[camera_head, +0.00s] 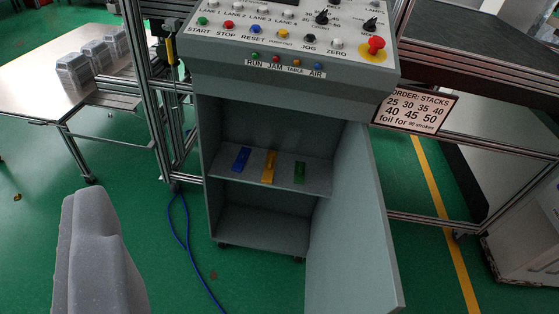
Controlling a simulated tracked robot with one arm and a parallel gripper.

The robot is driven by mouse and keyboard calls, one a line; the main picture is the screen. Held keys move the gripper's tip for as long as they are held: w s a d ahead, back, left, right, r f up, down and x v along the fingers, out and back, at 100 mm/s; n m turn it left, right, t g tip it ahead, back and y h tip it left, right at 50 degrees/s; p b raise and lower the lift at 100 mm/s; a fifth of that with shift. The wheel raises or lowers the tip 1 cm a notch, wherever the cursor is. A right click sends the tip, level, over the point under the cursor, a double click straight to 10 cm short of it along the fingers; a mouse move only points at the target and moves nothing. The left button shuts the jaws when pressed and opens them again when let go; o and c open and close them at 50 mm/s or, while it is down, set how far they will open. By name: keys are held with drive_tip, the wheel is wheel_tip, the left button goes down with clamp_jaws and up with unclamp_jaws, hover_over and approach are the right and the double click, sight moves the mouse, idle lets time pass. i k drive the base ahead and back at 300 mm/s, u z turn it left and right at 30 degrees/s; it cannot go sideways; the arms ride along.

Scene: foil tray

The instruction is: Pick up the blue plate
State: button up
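The blue plate (241,159) is a small narrow piece on the upper shelf (225,173) of an open grey cabinet. It is the leftmost of three coloured plates there, near the cabinet's left wall. A yellow plate (268,167) is to its right, and a green plate (300,172) is farther right. A grey part of my gripper (96,255) shows at the lower left, in front of the cabinet and apart from the plates. Only this one part is in view, so its opening cannot be seen.
The cabinet door (350,225) stands open on the right. A control panel (290,70) is above the opening. A blue cable (185,240) lies on the green floor left of the cabinet. A metal table (40,95) with stacked foil trays (88,58) is at the left.

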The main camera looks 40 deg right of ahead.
sight(243, 155)
drive_tip(key=z, duration=0.15)
drive_tip(key=i, duration=1)
drive_tip(key=u, duration=0.1)
